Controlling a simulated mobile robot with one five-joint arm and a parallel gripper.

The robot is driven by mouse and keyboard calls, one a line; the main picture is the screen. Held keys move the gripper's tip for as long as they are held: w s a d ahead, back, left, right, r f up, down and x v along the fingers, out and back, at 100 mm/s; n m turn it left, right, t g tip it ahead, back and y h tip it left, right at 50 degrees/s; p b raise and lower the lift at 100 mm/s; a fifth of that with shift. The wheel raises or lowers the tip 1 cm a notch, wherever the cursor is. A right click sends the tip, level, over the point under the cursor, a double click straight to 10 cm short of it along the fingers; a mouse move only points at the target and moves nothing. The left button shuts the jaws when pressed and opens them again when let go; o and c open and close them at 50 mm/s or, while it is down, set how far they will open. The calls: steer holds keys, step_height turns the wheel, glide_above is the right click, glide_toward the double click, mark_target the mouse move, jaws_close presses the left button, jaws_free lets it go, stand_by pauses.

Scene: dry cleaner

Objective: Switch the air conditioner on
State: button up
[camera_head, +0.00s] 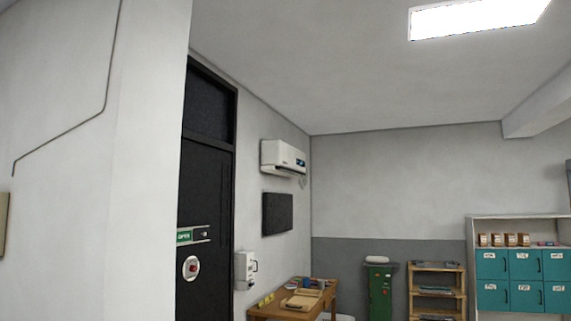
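The air conditioner (283,158) is a white wall unit high on the left wall, right of the black door. A small dark panel with a bluish mark shows at its right front. I cannot tell from this view whether it is on or off. A white box with a dark handle or cord (245,270) is fixed to the wall lower down, beside the door. My gripper is not in view.
A black door (205,220) carries a green sign and a round red button. A wooden desk (272,309) with items stands below the unit. A wall corner (150,180) juts out at left.

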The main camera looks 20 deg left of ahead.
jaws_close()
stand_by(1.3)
